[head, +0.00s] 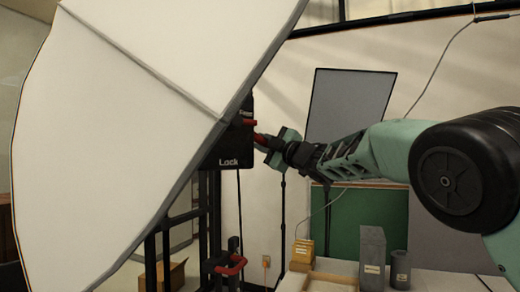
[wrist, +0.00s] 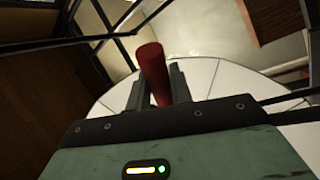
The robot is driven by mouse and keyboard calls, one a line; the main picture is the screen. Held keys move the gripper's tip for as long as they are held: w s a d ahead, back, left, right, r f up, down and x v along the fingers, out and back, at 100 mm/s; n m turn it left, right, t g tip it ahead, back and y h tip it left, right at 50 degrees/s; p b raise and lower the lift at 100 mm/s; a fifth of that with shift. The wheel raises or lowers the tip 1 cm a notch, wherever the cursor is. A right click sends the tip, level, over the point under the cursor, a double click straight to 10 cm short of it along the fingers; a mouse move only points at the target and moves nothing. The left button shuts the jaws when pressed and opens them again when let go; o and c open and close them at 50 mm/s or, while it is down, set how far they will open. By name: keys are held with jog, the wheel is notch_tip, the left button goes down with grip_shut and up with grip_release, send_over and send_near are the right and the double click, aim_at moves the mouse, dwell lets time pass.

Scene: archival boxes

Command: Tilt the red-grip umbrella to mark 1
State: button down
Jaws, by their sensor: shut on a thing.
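The large white umbrella (head: 130,110) fills the left of the head view, its face tilted, dark rim running diagonally. It also shows as a pale disc in the wrist view (wrist: 222,74). A black block lettered "Lock" (head: 228,160) sits at its edge. A red grip (head: 259,138) sticks out from the block; in the wrist view the red grip (wrist: 153,62) stands between my fingers. My gripper (head: 266,140) is shut on this grip, seen also in the wrist view (wrist: 157,88). I cannot make out mark 1.
A second red handle (head: 231,265) sits lower on a dark stand. A grey panel (head: 350,105) on a stand is behind my arm. Grey containers (head: 372,257) and a yellow box (head: 302,250) stand on a pale table at lower right.

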jog(key=shift+w+d+r+n+g+p, duration=0.15)
jog(key=shift+r+n+p, duration=0.1)
jog(key=shift+r+n, duration=0.3)
jog(key=shift+s+d+r+n+g+p, duration=0.15)
jog(key=shift+r+n+p, duration=0.1)
jog(key=shift+r+n, duration=0.25)
jog(key=shift+a+r, duration=0.1)
jog(key=shift+r, duration=0.05)
jog(key=c, duration=1.3)
grip_release()
jog(key=shift+w, duration=0.1)
jog(key=shift+f, duration=0.2)
jog(key=shift+b+v, duration=4.55)
jog(key=shift+v, duration=4.15)
jog(key=shift+w, duration=0.15)
